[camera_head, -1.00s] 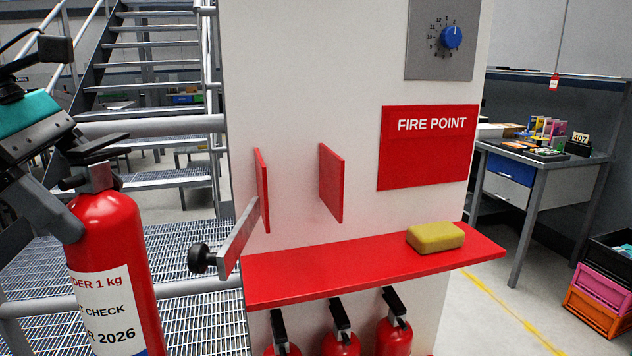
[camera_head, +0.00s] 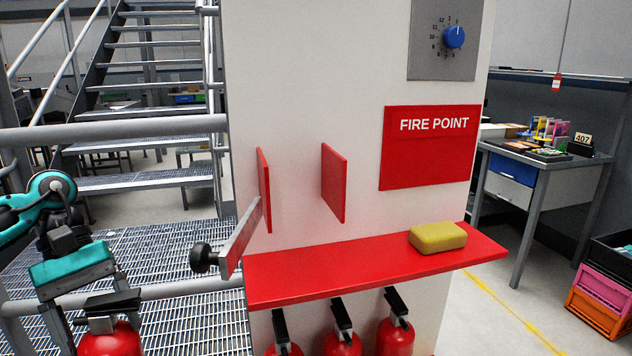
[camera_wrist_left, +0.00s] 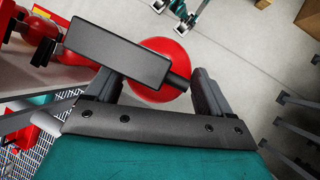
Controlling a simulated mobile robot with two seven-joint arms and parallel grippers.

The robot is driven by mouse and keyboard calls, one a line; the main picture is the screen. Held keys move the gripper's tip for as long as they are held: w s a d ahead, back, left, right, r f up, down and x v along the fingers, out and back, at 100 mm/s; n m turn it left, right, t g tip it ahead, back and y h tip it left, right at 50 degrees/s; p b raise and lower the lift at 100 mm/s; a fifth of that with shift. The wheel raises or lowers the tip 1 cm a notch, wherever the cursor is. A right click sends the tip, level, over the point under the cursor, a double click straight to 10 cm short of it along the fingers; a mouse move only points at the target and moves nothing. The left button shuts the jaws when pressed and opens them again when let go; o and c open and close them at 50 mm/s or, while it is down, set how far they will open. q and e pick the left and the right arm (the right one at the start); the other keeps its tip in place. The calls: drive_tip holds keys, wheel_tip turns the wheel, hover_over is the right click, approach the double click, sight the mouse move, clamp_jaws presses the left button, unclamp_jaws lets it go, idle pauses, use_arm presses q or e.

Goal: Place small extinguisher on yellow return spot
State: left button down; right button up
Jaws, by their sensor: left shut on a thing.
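The small red extinguisher (camera_head: 110,342) is at the lower left of the head view, mostly cut off by the bottom edge. My left gripper (camera_head: 103,304) is shut on it near its black top. In the left wrist view the extinguisher (camera_wrist_left: 160,88) shows end-on between the fingers, its black handle (camera_wrist_left: 115,52) across it. My right gripper (camera_wrist_left: 172,18) seems to be the small teal and black part at the top of the wrist view, its fingers apart and empty. I cannot make out a yellow return spot; a yellow block (camera_head: 437,237) lies on the red shelf.
The red shelf (camera_head: 330,275) sticks out from the white pillar, its left part bare. Two red upright plates (camera_head: 333,183) and a grey arm with a black knob (camera_head: 203,257) jut out above it. Several extinguishers (camera_head: 341,342) stand below. A grey railing (camera_head: 120,132) is at left.

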use_arm(q)
drive_tip(key=shift+s+a+f+m+g+y, duration=0.65)
drive_tip(key=shift+f+m, duration=0.85)
drive_tip(key=shift+f, duration=0.95)
drive_tip(key=d+m+y, duration=0.1)
drive_tip(key=d+m, duration=0.2)
drive_tip(key=d, duration=0.9)
drive_tip(key=shift+w+d+y, duration=0.2)
drive_tip(key=shift+w+y, duration=0.05)
drive_tip(key=shift+y, duration=0.1)
drive_tip(key=shift+f, duration=0.1)
